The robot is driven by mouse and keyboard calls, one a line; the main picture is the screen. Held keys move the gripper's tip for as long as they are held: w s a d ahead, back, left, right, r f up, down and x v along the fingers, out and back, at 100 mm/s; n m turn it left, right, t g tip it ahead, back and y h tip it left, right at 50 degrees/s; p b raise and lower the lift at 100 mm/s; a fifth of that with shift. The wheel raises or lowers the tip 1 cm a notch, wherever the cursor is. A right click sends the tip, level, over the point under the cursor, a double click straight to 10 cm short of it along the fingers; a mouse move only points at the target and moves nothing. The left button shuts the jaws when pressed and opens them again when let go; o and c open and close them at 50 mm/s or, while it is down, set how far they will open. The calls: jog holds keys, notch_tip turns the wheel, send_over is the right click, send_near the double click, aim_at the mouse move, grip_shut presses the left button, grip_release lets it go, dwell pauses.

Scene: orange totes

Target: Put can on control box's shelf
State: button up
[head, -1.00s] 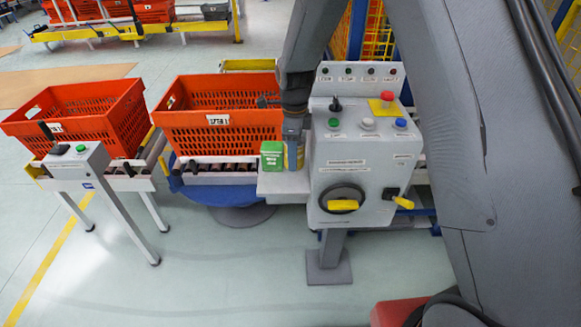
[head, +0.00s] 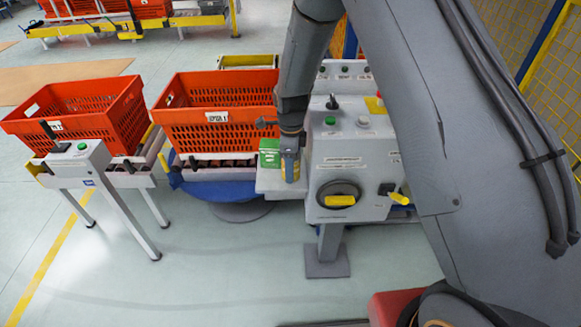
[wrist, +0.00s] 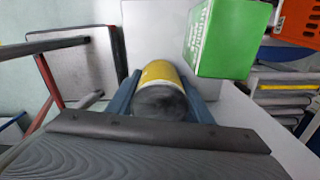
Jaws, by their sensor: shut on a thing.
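The can (wrist: 158,73), yellow with a dark end, lies between the two fingers of my gripper (wrist: 162,96) in the wrist view. My gripper (head: 290,167) is shut on it, just left of the grey control box (head: 351,160). A little yellow of the can shows between the fingers in the head view. The pale shelf (head: 272,187) sticks out from the control box's left side; it also shows in the wrist view (wrist: 155,28). The can is at the shelf; I cannot tell whether it touches the surface.
A green box (head: 269,148) stands on the shelf close left of my gripper; it is large in the wrist view (wrist: 228,40). An orange tote (head: 218,131) sits on rollers behind the shelf. A second button stand (head: 78,158) is at left. The floor in front is clear.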

jog(key=o, duration=1.3)
notch_tip(320, 180, up, 12)
jog(key=b, duration=0.4)
jog(key=shift+r, duration=0.15)
